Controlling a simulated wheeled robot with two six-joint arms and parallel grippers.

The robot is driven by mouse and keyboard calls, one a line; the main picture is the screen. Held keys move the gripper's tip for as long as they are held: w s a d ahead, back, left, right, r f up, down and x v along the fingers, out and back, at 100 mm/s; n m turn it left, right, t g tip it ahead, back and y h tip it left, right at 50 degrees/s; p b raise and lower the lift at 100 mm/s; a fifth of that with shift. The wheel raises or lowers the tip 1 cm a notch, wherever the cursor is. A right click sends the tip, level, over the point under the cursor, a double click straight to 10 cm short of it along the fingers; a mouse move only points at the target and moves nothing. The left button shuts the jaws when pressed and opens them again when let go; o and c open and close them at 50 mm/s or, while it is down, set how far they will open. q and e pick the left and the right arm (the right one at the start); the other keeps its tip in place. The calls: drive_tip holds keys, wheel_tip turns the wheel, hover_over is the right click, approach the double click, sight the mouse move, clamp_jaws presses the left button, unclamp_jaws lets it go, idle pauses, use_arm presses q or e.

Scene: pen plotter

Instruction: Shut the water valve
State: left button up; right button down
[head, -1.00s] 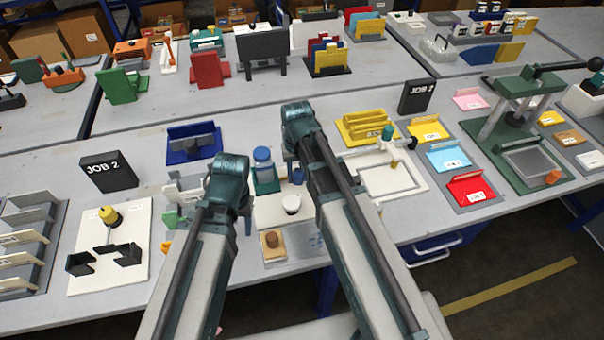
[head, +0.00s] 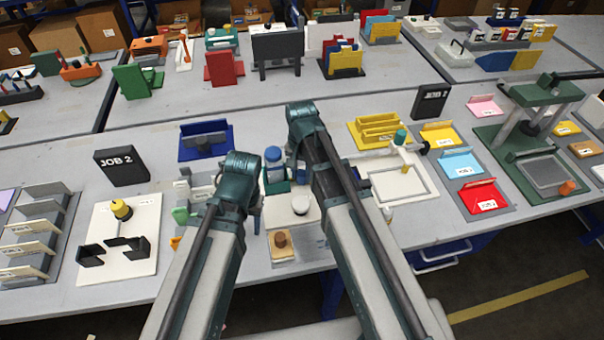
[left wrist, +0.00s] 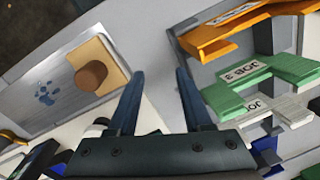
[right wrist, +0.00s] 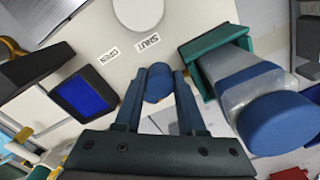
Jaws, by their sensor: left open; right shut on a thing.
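The water valve shows in the right wrist view as a small blue handle (right wrist: 158,82) at a white board (right wrist: 75,45) marked with an OPEN label (right wrist: 109,55) and a SHUT label (right wrist: 149,42). My right gripper (right wrist: 157,92) is closed on the blue handle, one finger on each side. The fingers hide part of the handle, and I cannot tell which label it points to.
A clear bottle with a blue cap (right wrist: 280,122) in a teal holder (right wrist: 218,48) stands close to my right gripper. A dark-framed blue panel (right wrist: 84,92) and a white round piece (right wrist: 138,12) are nearby. A wooden block with a brown knob (left wrist: 95,70) lies near my left gripper.

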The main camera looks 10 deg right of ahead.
idle(0.3)
drive_tip(key=c, duration=0.5)
unclamp_jaws()
